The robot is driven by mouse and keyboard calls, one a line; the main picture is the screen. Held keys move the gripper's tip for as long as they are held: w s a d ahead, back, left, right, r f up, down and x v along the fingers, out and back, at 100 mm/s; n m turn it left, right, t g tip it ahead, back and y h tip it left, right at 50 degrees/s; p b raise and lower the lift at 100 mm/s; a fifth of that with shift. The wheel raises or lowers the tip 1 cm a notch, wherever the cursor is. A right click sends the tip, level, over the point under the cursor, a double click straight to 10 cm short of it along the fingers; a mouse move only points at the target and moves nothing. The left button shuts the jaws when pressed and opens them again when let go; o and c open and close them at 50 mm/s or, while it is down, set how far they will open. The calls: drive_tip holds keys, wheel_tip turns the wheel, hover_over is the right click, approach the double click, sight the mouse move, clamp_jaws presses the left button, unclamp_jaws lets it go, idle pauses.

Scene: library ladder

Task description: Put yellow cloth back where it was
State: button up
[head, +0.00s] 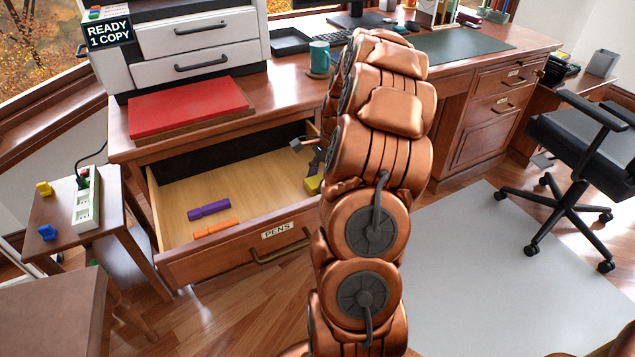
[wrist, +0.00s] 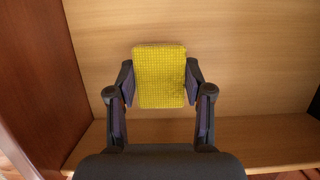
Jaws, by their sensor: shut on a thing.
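The yellow cloth (wrist: 160,76) is a small textured block-like piece between the fingers of my gripper (wrist: 159,85) in the wrist view. My gripper is shut on it from both sides. In the head view the cloth (head: 313,185) shows partly, at the right inside of the open drawer labelled PENS (head: 222,245); my arm hides much of the gripper. Pale wood of the drawer lies behind the cloth in the wrist view. I cannot tell whether the cloth touches the drawer floor.
A purple object (head: 208,209) and an orange object (head: 216,228) lie in the drawer. A red pad (head: 187,106) and a teal mug (head: 319,58) are on the desk above. A side table (head: 75,215) stands left; an office chair (head: 575,145) stands right.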

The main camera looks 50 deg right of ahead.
drive_tip(key=shift+f, duration=0.35)
drive_tip(key=o, duration=1.1)
drive_tip(key=p+v, duration=0.2)
drive_tip(key=v, duration=1)
drive_tip(key=w+a+r+n+g, duration=0.1)
drive_tip(key=a+n, duration=0.1)
drive_tip(key=a, duration=0.4)
drive_tip(key=a+r+n, duration=0.2)
drive_tip(key=a+n, duration=0.1)
drive_tip(key=a, duration=0.3)
drive_tip(key=s+a+n+g, duration=0.1)
drive_tip(key=s+a+n, duration=0.15)
drive_tip(key=a, duration=0.45)
drive_tip(key=s+a+n+g, duration=0.1)
drive_tip(key=s+a+n, duration=0.1)
drive_tip(key=a+n, duration=0.35)
drive_tip(key=s+a+n+h, duration=0.1)
drive_tip(key=s+a+n, duration=0.2)
drive_tip(key=s, duration=0.3)
drive_tip(key=s+a+f+n+h, duration=0.1)
drive_tip(key=s+a+n, duration=0.2)
drive_tip(key=s, duration=0.3)
drive_tip(key=s+a+f+n+g+h, duration=0.1)
drive_tip(key=s+a+n, duration=0.1)
drive_tip(key=s+a, duration=0.3)
drive_tip(key=shift+s+a+f+n, duration=0.2)
drive_tip(key=shift+s+a+n, duration=0.2)
drive_tip(key=shift+s, duration=0.15)
